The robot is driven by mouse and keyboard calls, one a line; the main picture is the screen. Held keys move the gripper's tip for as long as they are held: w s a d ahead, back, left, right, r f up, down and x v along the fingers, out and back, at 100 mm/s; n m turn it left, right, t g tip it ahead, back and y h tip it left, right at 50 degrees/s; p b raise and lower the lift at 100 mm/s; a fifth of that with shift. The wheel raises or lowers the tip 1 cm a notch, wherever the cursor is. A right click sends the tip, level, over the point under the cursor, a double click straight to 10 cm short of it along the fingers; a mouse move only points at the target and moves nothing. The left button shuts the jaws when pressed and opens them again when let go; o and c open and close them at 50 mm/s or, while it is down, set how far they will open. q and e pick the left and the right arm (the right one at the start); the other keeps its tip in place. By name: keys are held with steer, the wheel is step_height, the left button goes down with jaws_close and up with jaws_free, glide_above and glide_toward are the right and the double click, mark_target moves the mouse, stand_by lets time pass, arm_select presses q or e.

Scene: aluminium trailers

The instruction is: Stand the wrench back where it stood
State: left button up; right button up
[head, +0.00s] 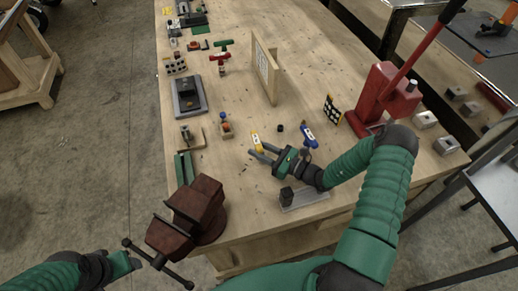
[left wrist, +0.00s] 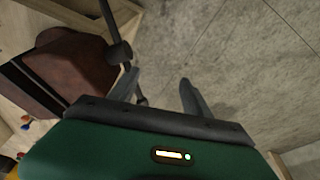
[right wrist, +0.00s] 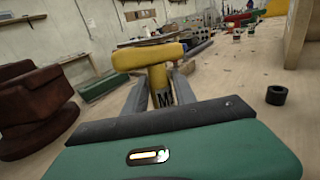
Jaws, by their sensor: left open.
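A yellow T-shaped tool (head: 257,142), which looks like the wrench, is at the fingertips of my right gripper (head: 257,150). In the right wrist view its thick yellow crossbar (right wrist: 148,56) sits above a stem marked with a dark letter. The stem fills the gap between the fingers of my right gripper (right wrist: 160,90), which look shut on it. The tool's lower end is hidden, so I cannot tell whether it touches the bench. My left gripper (left wrist: 155,92) is open and empty, beside the dark red vise (left wrist: 75,65) at the bench's near left corner.
A blue T-shaped tool (head: 308,136) stands right of the right gripper. A small black ring (head: 280,128) lies between. The red lever press (head: 375,98) is at the right, the upright board (head: 265,68) farther back. Red (head: 220,58) and green (head: 223,43) T-shaped tools stand left of it.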

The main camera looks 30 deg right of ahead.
steer(key=shift+o, duration=1.2)
steer(key=shift+r, duration=0.1)
steer(key=shift+a, duration=0.1)
steer(key=v, duration=0.2)
steer(key=b+v, duration=0.1)
steer(key=v, duration=0.1)
steer(key=b+v, duration=0.1)
steer(key=v, duration=0.2)
steer(key=shift+s+a+f, duration=0.15)
steer(key=shift+s+f, duration=0.05)
steer(key=shift+f, duration=0.15)
steer(key=shift+s, duration=0.2)
steer(key=shift+r, duration=0.1)
